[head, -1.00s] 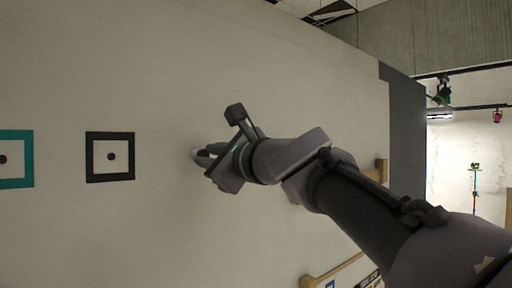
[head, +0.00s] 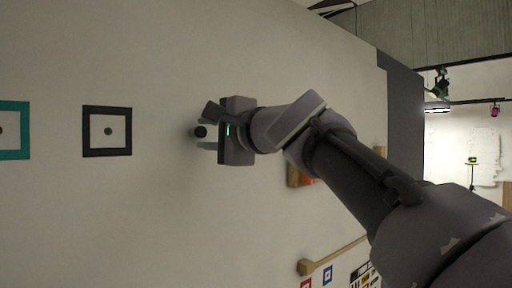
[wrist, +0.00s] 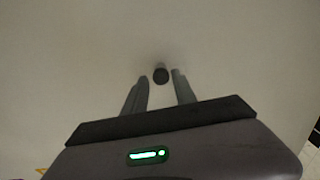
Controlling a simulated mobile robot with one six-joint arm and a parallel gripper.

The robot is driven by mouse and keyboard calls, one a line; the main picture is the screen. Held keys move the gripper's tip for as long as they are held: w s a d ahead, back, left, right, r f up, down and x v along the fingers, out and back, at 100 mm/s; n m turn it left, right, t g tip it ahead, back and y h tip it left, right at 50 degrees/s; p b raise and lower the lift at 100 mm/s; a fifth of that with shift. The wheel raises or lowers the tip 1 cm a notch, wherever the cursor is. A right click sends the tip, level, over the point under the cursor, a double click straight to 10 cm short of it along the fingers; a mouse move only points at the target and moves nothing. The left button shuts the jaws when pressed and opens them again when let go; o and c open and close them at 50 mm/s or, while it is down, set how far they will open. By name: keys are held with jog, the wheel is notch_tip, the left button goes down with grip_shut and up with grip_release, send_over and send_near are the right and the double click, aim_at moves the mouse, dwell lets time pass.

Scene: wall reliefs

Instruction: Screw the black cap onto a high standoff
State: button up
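A round black piece (head: 200,131), which looks like the black cap, is at the wall in the head view. In the wrist view the black piece (wrist: 160,75) lies between my fingertips, with visible gaps to the fingers. A short greyish stub shows just behind it. I cannot tell whether it is seated on a standoff. My gripper (head: 207,131) is open around it, close to the wall; it also shows in the wrist view (wrist: 160,84).
A black square frame (head: 86,131) with a dark dot is on the wall to the left. A teal frame (head: 27,130) with a dot is further left. A wooden rail (head: 335,255) and small coloured frames are low right. The wall between the black frame and my gripper is bare.

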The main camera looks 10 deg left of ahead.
jog(key=n+b, duration=0.1)
jog(key=n, duration=0.3)
jog(key=shift+f, duration=0.1)
jog(key=shift+n+b, duration=0.35)
jog(key=shift+n, duration=0.35)
jog(key=n, duration=0.3)
jog(key=n+b, duration=0.1)
jog(key=n, duration=0.1)
jog(key=shift+r, duration=0.25)
grip_shut()
jog(key=m+p, duration=0.1)
jog(key=m, duration=0.1)
jog(key=shift+r+m, duration=0.15)
jog(key=shift+m, duration=0.15)
jog(key=shift+o, duration=1.6)
grip_release()
jog(key=shift+d+f, duration=0.1)
jog(key=shift+f, duration=0.1)
